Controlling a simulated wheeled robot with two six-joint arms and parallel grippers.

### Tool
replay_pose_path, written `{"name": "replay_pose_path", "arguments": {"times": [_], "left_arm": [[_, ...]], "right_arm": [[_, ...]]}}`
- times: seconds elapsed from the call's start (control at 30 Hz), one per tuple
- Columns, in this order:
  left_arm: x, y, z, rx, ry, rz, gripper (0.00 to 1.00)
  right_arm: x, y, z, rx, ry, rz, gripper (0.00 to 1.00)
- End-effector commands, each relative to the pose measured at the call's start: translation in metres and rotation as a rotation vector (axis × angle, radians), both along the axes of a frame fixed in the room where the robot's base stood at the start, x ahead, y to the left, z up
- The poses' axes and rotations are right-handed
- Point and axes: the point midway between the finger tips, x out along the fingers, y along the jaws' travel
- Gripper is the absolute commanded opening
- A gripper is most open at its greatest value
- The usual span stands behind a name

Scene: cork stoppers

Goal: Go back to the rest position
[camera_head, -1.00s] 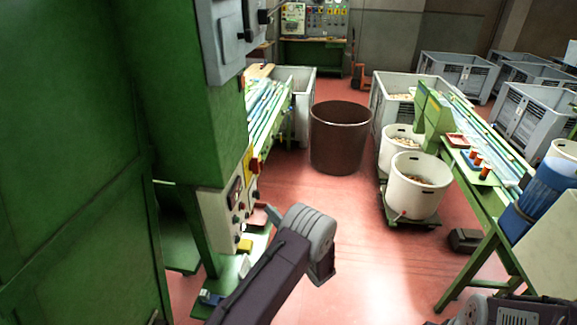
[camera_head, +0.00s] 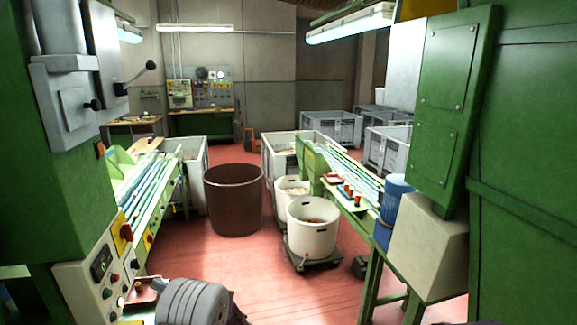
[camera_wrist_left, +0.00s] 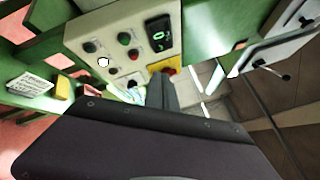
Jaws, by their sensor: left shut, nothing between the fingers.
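My left arm comes in at the bottom left of the head view, and its round grey wrist joint shows there. My left gripper (camera_head: 150,284) is mostly hidden or cut off low in that view, in front of the machine's control panel (camera_head: 98,272). In the left wrist view the dark gripper (camera_wrist_left: 162,92) is shut and empty. It points toward the panel (camera_wrist_left: 122,42) with its coloured buttons; I cannot tell the gap between them. My right gripper is not in view.
A green machine stands close on the left. A green bench (camera_head: 350,205) and a tall green cabinet (camera_head: 447,110) are on the right. The floor (camera_head: 225,265) between is clear.

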Motion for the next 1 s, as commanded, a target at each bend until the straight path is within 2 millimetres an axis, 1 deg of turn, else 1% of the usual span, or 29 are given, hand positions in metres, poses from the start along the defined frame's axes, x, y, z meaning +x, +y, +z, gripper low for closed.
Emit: {"name": "replay_pose_path", "arguments": {"times": [0.03, 0.07, 0.1, 0.17, 0.2, 0.27, 0.3, 0.37, 0.4, 0.47, 0.5, 0.57, 0.6, 0.7, 0.77, 0.8, 0.87, 0.9, 1.0], "left_arm": [[-0.009, 0.008, 0.001, -0.023, -0.023, 0.036, 0.00], [-0.016, 0.013, 0.004, -0.040, -0.035, 0.063, 0.00], [-0.028, 0.021, 0.006, -0.071, -0.047, 0.103, 0.00], [-0.049, 0.032, 0.004, -0.132, -0.055, 0.173, 0.00], [-0.066, 0.038, -0.001, -0.183, -0.057, 0.224, 0.00], [-0.097, 0.046, -0.012, -0.278, -0.055, 0.311, 0.00], [-0.119, 0.049, -0.023, -0.356, -0.048, 0.371, 0.00], [-0.157, 0.046, -0.047, -0.501, -0.036, 0.468, 0.00], [-0.183, 0.038, -0.067, -0.617, -0.027, 0.531, 0.00], [-0.222, 0.015, -0.100, -0.820, -0.017, 0.620, 0.00], [-0.242, -0.007, -0.122, -0.966, -0.020, 0.669, 0.00], [-0.265, -0.047, -0.149, -1.188, -0.031, 0.722, 0.00], [-0.274, -0.074, -0.163, -1.326, -0.049, 0.745, 0.00], [-0.277, -0.129, -0.179, -1.588, -0.100, 0.771, 0.00], [-0.273, -0.149, -0.187, -1.684, -0.130, 0.778, 0.00], [-0.267, -0.158, -0.189, -1.733, -0.154, 0.765, 0.00], [-0.253, -0.165, -0.188, -1.783, -0.185, 0.724, 0.00], [-0.247, -0.165, -0.188, -1.794, -0.184, 0.688, 0.00], [-0.245, -0.165, -0.188, -1.791, -0.165, 0.663, 0.00]], "right_arm": [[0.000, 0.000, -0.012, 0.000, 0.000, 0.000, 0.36], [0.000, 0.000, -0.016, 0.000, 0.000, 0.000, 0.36], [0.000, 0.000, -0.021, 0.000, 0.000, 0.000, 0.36], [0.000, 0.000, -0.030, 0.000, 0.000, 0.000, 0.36], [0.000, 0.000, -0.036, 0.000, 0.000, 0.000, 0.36], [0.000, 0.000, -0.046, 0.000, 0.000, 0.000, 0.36], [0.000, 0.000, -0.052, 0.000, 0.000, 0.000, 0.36], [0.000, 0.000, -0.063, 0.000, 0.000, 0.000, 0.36], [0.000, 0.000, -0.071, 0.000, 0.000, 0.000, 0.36], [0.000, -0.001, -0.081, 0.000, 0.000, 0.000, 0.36], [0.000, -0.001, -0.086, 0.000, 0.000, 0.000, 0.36], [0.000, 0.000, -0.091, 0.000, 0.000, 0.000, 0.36], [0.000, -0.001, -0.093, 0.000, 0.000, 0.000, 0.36], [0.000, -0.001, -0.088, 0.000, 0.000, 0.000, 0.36], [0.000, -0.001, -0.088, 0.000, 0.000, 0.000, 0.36], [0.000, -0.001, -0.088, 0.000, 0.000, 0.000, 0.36], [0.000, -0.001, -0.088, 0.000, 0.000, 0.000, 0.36], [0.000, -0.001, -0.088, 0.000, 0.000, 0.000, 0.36], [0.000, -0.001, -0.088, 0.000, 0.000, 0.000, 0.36]]}}
